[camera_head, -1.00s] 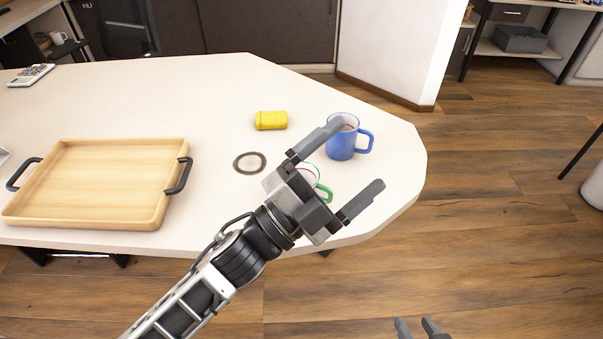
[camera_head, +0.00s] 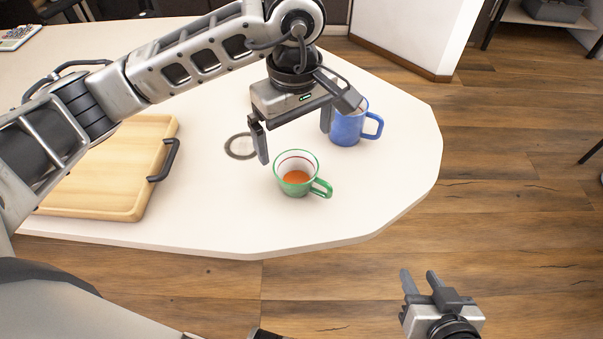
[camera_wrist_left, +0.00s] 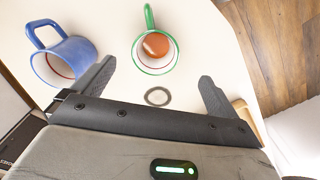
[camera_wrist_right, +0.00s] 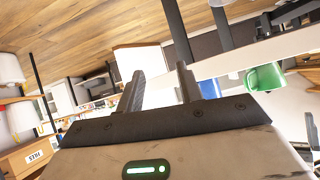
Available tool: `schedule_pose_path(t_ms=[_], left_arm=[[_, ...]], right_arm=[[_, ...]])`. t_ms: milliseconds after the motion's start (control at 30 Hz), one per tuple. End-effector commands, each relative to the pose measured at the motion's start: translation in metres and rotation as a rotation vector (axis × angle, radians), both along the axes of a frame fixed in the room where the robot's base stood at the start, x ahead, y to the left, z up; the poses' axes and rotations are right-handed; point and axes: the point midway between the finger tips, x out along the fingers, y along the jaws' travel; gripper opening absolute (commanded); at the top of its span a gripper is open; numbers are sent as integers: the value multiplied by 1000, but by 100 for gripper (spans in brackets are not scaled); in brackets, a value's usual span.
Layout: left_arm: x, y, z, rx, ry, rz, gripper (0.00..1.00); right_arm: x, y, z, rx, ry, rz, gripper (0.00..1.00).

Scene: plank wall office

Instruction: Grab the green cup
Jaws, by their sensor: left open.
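The green cup (camera_head: 297,185) stands upright on the white table (camera_head: 370,205), with orange-brown liquid inside and its handle toward the lower right. In the left wrist view the cup (camera_wrist_left: 154,62) lies ahead, between the lines of the fingers. In the right wrist view the cup (camera_wrist_right: 265,77) shows at the table edge. My left gripper (camera_head: 296,140) is open and empty, pointing down just behind the cup and apart from it. My right gripper (camera_head: 420,274) is open and empty, low in front of the table's right end.
A blue mug (camera_head: 347,128) stands behind and right of the cup, close to my left gripper's right finger. A round coaster (camera_head: 240,146) lies left of the cup. A wooden tray (camera_head: 110,210) is at the left. The table's right end is bare.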

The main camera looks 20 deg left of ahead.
Motion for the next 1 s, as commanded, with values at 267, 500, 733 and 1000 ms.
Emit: schedule_pose_path(t_ms=[267, 500, 733, 1000], left_arm=[[-1, 0, -57, -2, 5, 2, 98], [0, -1, -75, -3, 4, 2, 98], [4, -3, -107, -4, 6, 3, 98], [5, -3, -125, -5, 2, 1, 98]], right_arm=[[-1, -1, 1, -6, 4, 0, 36], [-1, -1, 1, -8, 6, 0, 36], [-3, -2, 2, -18, 14, 3, 36], [-4, -2, -1, -24, 19, 5, 36]])
